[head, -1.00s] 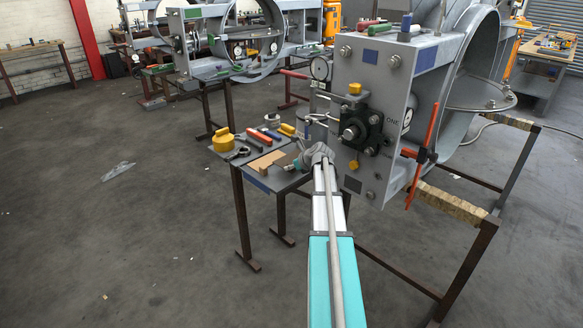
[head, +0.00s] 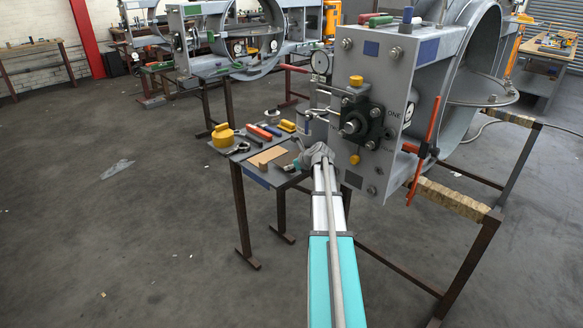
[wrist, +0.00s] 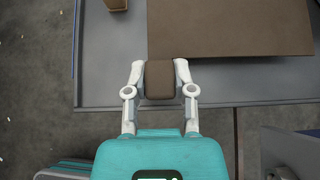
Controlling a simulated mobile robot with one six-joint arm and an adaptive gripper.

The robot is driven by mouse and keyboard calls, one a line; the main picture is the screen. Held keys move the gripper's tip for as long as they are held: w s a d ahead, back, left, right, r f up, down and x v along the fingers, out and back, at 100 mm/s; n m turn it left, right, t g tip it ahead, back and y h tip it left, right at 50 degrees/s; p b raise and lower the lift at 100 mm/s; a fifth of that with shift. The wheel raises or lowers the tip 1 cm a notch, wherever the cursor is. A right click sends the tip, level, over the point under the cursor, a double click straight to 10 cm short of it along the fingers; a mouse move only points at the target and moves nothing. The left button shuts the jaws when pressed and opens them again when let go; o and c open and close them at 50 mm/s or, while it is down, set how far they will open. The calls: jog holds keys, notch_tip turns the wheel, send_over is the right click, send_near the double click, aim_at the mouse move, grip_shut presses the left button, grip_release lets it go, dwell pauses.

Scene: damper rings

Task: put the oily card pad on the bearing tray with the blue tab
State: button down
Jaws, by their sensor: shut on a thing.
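In the wrist view my gripper (wrist: 160,65) is shut on a small dark brown pad with rounded corners, which looks like the oily card pad (wrist: 160,82). It shows over the near edge of the grey tray (wrist: 110,75); whether it touches the tray I cannot tell. In the head view my gripper (head: 301,163) is at the right side of the tray top (head: 238,155), and the pad is not clear there. A blue tab (head: 256,181) is on the tray's front edge.
A flat brown sheet (wrist: 230,30) lies on the tray, with a small brown block (head: 263,168) beside it. A yellow pot (head: 223,136) and several hand tools stand behind. The large grey damper housing (head: 385,100) rises close to the right of my gripper.

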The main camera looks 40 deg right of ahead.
jog(key=shift+f+b, duration=0.6)
jog(key=shift+f, duration=0.05)
jog(key=shift+f, duration=0.25)
dwell(0.4)
jog(key=shift+c, duration=1.9)
grip_release()
jog(key=c, duration=0.4)
jog(key=shift+s+r, duration=0.15)
jog(key=shift+s+r+p, duration=0.3)
jog(key=shift+s+r, duration=0.05)
jog(key=shift+s, duration=0.1)
